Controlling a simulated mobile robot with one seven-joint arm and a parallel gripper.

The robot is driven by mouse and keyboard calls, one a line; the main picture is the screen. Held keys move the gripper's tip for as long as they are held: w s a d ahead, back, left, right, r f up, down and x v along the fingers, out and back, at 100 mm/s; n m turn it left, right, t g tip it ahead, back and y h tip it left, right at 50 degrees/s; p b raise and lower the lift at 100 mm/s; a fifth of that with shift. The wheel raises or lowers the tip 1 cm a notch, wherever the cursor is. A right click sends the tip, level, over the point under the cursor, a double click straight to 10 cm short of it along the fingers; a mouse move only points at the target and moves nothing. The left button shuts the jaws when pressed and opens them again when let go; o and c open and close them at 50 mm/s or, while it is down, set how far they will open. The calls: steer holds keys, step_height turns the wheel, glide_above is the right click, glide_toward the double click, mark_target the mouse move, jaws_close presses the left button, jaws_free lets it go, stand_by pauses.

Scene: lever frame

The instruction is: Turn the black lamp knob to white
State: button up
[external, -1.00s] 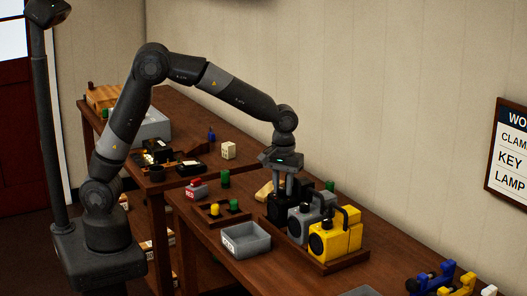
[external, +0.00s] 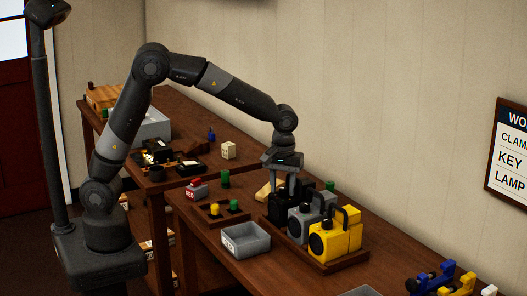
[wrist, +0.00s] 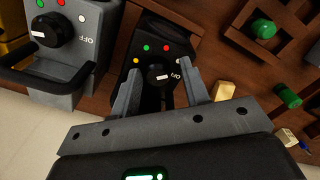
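The black lamp (external: 281,207) stands at the left end of a row of three lamps. In the wrist view its dark round knob (wrist: 158,75) has a white pointer mark lying toward the OFF lettering. Yellow, green, red and white dots arc around the knob, the white dot (wrist: 179,61) at the right end. My gripper (wrist: 159,68) is over the black lamp, its fingers apart on either side of the knob with a visible gap. In the external view my gripper (external: 284,184) points down at the lamp, and the knob is not clearly seen.
The grey lamp (external: 300,225) and yellow lamp (external: 345,241) stand close to the right on a wooden tray (external: 318,259). A grey bin (external: 246,240) sits in front. A wall sign (external: 513,150) hangs at the right.

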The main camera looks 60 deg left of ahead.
steer(key=shift+o, duration=0.4)
steer(key=m, duration=1)
step_height(320, 180, up, 11)
steer(key=s+a+r+t, duration=0.2)
steer(key=s+a, duration=0.7)
steer(key=s+a+r+n+t, duration=0.1)
steer(key=s+a+r+t, duration=0.1)
steer(key=s+a, duration=0.7)
steer(key=shift+s+a+r+h, duration=0.3)
steer(key=shift+a+r, duration=0.05)
steer(key=shift+a, duration=0.15)
